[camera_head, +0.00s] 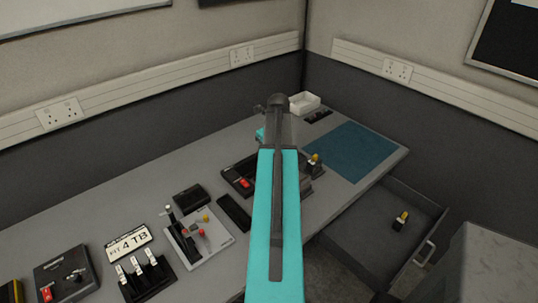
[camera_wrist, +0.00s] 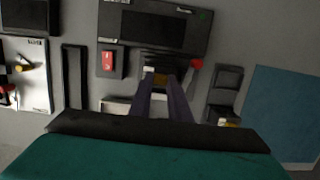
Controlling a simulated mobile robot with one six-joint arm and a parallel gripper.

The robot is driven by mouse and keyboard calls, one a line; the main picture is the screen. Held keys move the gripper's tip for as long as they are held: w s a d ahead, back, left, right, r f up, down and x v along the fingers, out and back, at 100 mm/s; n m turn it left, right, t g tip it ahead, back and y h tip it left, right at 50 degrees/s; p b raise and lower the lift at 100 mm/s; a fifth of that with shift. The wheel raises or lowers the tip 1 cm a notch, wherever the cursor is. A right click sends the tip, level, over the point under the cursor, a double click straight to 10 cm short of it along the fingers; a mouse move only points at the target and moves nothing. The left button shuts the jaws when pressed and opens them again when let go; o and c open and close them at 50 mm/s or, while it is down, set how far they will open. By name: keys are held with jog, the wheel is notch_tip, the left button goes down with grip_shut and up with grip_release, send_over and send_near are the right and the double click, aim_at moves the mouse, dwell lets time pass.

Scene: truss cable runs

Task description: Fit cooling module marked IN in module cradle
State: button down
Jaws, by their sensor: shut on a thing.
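In the wrist view my gripper (camera_wrist: 165,92) is shut on a small dark piece with an orange-yellow part (camera_wrist: 160,80), at the lower edge of a black panel unit (camera_wrist: 155,28). The fingers cover most of the piece, and I cannot read an IN mark on it. I cannot tell whether it touches or sits in the dark recess beneath the panel. No cradle can be named for certain. In the head view my own arm hides the gripper and the piece; the black unit (camera_head: 238,176) shows partly beside it.
A red switch (camera_wrist: 112,60) and red knob (camera_wrist: 197,64) flank the recess. A black holder (camera_wrist: 226,82) stands to the right, with a yellow-topped part (camera_head: 315,159) there. An open drawer (camera_head: 375,240) holds another yellow-topped piece (camera_head: 402,217). The blue mat (camera_head: 350,151) is clear.

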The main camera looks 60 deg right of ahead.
jog(key=shift+f+b, duration=0.35)
jog(key=shift+f, duration=1.1)
dwell(0.5)
jog(key=c, duration=1.3)
grip_release()
jog(key=shift+o, duration=0.2)
jog(key=shift+r, duration=0.15)
jog(key=shift+r+p, duration=2.6)
jog(key=shift+r, duration=1.05)
jog(key=shift+s+f, duration=0.1)
